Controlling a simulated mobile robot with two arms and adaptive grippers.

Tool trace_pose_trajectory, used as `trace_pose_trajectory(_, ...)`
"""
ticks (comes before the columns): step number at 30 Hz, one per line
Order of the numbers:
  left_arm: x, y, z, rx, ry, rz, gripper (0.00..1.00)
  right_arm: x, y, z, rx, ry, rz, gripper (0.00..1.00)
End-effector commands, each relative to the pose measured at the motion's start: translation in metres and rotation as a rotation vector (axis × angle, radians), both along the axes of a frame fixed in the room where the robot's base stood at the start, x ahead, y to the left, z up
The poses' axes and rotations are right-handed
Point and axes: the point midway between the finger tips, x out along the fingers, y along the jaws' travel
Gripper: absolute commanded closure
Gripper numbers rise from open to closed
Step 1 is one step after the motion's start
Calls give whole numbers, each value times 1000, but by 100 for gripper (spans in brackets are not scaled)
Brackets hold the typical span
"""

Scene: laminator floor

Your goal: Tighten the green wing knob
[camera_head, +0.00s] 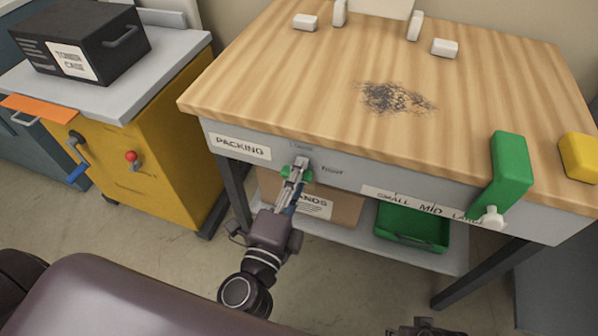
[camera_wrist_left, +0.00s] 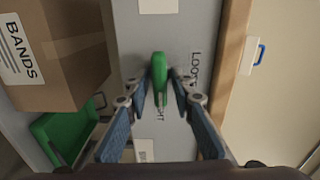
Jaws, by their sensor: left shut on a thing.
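The green wing knob (camera_head: 308,175) is on the grey front apron of the packing table, between the small printed words for loose and tight. In the left wrist view the knob (camera_wrist_left: 159,72) is a slim green wing, upright in the picture, between the fingertips. My left gripper (camera_head: 297,172) is shut on it, with a finger on each side; it also shows in the left wrist view (camera_wrist_left: 160,88). In the head view the fingers hide most of the knob. A dark part at the bottom edge seems to be my right gripper (camera_head: 422,328), mostly cut off.
The wooden tabletop (camera_head: 300,70) has a dark scuffed patch and several white blocks at the back. A green block (camera_head: 508,170) with a white knob is at the front right edge. Below are a cardboard box (camera_head: 345,205) and a green bin (camera_head: 412,225). A yellow cabinet (camera_head: 165,150) stands left.

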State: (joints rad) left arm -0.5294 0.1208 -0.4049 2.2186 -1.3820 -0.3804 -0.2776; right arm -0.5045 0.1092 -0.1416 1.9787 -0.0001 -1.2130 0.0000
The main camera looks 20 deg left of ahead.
Motion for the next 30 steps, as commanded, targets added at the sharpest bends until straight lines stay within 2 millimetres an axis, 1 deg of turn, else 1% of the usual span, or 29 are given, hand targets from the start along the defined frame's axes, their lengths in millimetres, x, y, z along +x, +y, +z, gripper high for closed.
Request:
trace_pose_trajectory(8,1,0,1,50,-5,1,100,-1,0,-4,0,4,0,59)
trace_pose_trajectory(19,1,0,1,54,-6,0,100,-1,0,-6,0,5,1,59)
trace_pose_trajectory(20,1,0,1,54,-6,0,76,-1,0,-6,0,5,1,59)
trace_pose_trajectory(21,1,0,1,54,-6,0,72,-1,0,-6,0,5,1,59)
trace_pose_trajectory(30,0,0,0,52,-3,0,71,0,0,-4,0,-1,0,59)
